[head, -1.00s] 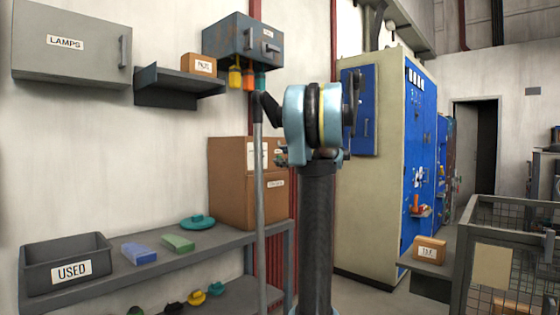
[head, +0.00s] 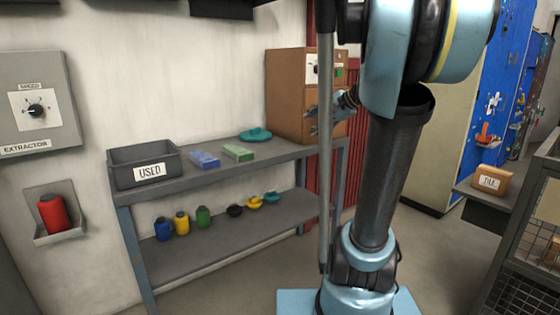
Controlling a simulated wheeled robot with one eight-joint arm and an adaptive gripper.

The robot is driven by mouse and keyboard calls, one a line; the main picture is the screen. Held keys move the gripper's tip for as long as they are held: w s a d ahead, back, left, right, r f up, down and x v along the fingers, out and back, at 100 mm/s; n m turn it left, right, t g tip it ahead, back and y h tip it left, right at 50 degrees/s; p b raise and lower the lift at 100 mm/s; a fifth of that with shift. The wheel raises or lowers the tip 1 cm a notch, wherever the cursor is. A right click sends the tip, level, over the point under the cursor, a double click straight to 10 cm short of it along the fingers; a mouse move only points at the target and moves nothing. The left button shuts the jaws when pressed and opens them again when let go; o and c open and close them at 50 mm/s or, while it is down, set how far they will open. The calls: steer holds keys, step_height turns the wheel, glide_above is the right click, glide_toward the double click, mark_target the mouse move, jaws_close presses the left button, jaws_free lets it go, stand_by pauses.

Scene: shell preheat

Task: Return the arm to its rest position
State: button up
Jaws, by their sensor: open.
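My arm (head: 395,165) stands upright on its blue base at the right of centre in the head view, with its upper joint cut off by the top edge. My gripper (head: 315,115) shows small and partly hidden behind the arm and the thin grey pole-like link. It is in front of the brown cabinet in the picture, open, with nothing visible in it. Whether it touches the cabinet cannot be told.
Several coloured items stand below. A small box (head: 491,179) sits on a ledge at right, near a mesh cage (head: 520,285).

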steer(key=s+d+f+n+g+h, duration=0.2)
steer(key=s+d+f+n+h, duration=0.1)
steer(key=s+f, duration=1)
steer(key=s+d+f+n+g+h, duration=0.2)
steer(key=s+f+n+h, duration=0.3)
steer(key=s+f, duration=0.8)
steer(key=shift+s+d+f+n+g, duration=0.35)
steer(key=shift+s+n, duration=0.35)
steer(key=shift+n, duration=0.4)
steer(key=shift+r, duration=0.1)
steer(key=shift+w+f, duration=0.2)
steer(key=shift+w, duration=0.3)
